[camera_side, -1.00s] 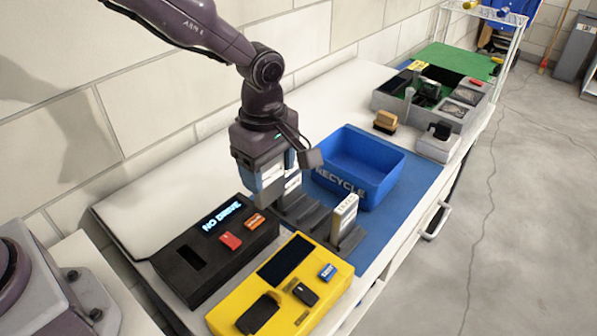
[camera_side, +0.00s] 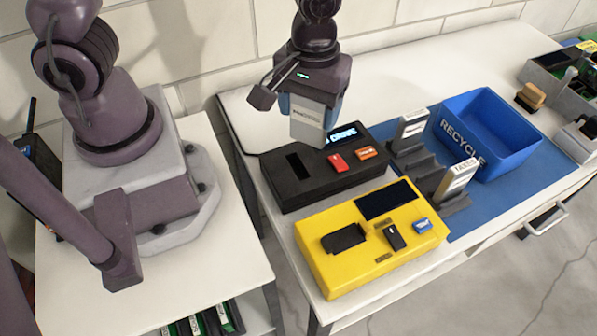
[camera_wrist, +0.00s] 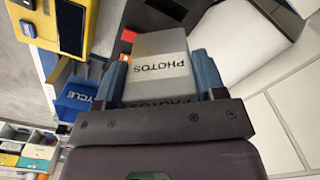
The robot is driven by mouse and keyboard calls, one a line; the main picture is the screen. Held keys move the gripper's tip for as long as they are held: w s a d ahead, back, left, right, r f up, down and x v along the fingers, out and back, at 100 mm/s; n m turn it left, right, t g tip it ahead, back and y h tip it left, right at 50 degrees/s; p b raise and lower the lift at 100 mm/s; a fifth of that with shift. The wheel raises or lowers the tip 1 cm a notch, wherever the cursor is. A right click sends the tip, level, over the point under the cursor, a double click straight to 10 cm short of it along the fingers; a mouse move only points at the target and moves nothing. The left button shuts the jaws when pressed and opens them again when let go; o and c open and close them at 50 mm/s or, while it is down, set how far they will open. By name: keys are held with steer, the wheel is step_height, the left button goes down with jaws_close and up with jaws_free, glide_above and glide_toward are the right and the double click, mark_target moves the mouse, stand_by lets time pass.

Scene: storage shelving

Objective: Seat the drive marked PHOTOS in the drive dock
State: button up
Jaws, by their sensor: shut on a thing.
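My gripper (camera_side: 310,112) is shut on a grey drive with a white label (camera_side: 308,119). In the wrist view the label on the drive (camera_wrist: 160,66) reads PHOTOS, upside down, and the drive sits between the two blue fingers. The drive dock (camera_side: 318,177) is a black box with a dark slot (camera_side: 298,167), a red button, an orange button and a lit display, partly hidden behind the drive and gripper. The drive hangs above the back of the dock, and its lower end appears clear of the slot.
A yellow device (camera_side: 318,250) stands in front of the dock.

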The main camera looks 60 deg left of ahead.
steer(key=m, duration=0.2)
steer(key=s+m, duration=0.1)
steer(key=s+f+m, duration=0.1)
steer(key=m, duration=0.1)
steer(key=shift+a+m, duration=0.25)
steer(key=shift+m, duration=0.05)
steer(key=shift+f+m, duration=0.15)
steer(key=shift+m, duration=0.65)
glide_above(298, 176)
steer(key=shift+f, duration=3.95)
steer(key=shift+f, duration=0.15)
steer(key=o, duration=1)
steer(key=shift+o, duration=0.2)
